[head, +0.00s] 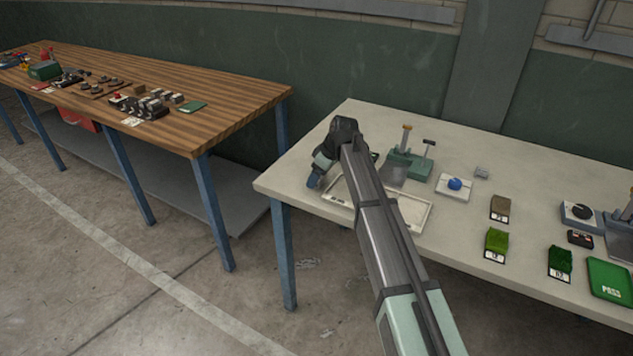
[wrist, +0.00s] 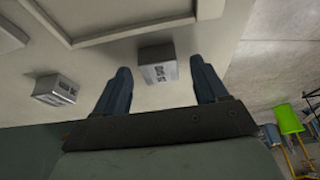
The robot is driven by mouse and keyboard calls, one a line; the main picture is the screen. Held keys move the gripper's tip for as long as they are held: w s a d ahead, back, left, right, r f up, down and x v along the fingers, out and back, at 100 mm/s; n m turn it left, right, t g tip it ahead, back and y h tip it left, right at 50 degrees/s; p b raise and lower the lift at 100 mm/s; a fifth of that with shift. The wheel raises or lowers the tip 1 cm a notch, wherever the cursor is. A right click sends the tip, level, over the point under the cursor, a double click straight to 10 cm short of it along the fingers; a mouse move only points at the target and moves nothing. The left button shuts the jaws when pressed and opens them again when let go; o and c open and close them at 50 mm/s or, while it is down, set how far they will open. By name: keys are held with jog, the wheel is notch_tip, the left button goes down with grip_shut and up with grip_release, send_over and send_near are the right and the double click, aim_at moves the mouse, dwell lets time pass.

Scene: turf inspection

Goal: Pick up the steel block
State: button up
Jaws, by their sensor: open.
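A small steel block (wrist: 157,74) with dark markings on its side lies on the pale table, between the fingertips of my gripper (wrist: 160,66) in the wrist view. My gripper is open, with a gap on both sides of the block. A second, similar steel block (wrist: 55,90) lies to the left in the wrist view. In the head view, my gripper (head: 315,180) points down at the table's left end, and the block between its fingers is hidden.
A white framed tray (head: 418,228) lies partly under my arm. A green fixture (head: 408,165), a blue ball on a white base (head: 454,186) and turf samples (head: 497,244) stand to the right. The table's left edge is close to my gripper. A wooden bench (head: 215,110) stands further left.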

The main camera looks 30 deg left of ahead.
jog(key=shift+a+f, duration=0.1)
jog(key=shift+f, duration=0.15)
grip_shut()
dwell(0.5)
